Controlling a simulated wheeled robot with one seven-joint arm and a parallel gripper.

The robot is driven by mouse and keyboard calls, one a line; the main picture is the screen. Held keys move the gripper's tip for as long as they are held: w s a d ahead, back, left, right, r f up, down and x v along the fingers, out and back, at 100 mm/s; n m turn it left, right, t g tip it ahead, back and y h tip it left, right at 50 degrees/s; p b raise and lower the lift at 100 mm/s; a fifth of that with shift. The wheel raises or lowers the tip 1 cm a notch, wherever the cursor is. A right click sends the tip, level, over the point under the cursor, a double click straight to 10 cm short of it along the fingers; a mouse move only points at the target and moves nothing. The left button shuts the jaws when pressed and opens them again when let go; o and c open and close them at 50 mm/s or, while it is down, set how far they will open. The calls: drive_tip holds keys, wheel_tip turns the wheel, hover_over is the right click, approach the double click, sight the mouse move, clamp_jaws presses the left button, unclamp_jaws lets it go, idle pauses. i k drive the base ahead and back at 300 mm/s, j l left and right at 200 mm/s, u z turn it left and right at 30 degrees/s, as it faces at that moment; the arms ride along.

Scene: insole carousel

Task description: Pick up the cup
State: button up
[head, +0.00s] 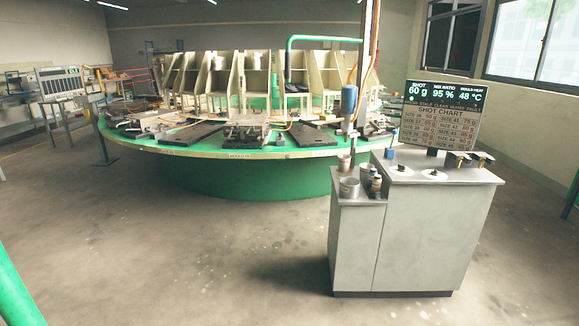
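A grey metal cup (349,188) stands upright on the lower left ledge (362,203) of a grey cabinet (430,235), right of the middle of the head view. A second small metal cup-like vessel (344,162) shows just behind it, under a blue cylinder (348,102). Small bottles or jars (375,184) stand close to the right of the front cup. I cannot tell which vessel the task names. My gripper is not in view.
A large round green carousel (250,178) with moulds and upright panels fills the middle. A shot chart screen (440,112) stands on the cabinet. Open concrete floor (200,260) lies in front.

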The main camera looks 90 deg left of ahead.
sight(344, 160)
drive_tip(key=j+u, duration=0.2)
drive_tip(key=u, duration=1.9)
drive_tip(key=i+j+u, duration=0.25)
drive_tip(key=i+j, duration=1.2)
drive_tip(key=i+j+z, duration=0.1)
drive_tip(key=i+j, duration=0.15)
drive_tip(key=i+j+z, duration=0.25)
drive_tip(key=i+j, duration=0.2)
drive_tip(key=j, duration=0.25)
drive_tip(key=i+j+z, duration=0.1)
drive_tip(key=j, duration=0.3)
drive_tip(key=i+j+z, duration=0.1)
drive_tip(key=i+j, duration=0.2)
drive_tip(key=i+j+z, duration=0.15)
drive_tip(key=j, duration=0.3)
